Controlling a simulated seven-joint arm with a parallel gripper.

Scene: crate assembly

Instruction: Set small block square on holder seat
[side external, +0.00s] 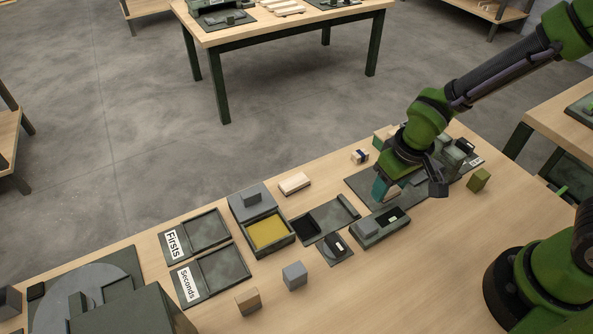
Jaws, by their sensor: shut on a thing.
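My gripper (386,187) is low over the dark plate at the right of the bench, its jaws pointing down. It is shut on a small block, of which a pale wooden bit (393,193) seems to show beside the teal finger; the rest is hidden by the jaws. Just in front stands a grey holder (372,235) with a raised grey part and a dark slot. I cannot tell from this view which part is the seat, nor whether the held block touches anything below it.
Left of the holder are a dark tray (347,213), a yellow-lined box (289,241), and trays marked Firsts (207,230) and Seconds (225,265). Loose blocks include a grey cube (295,275), a wooden block (248,301) and an olive cube (479,179).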

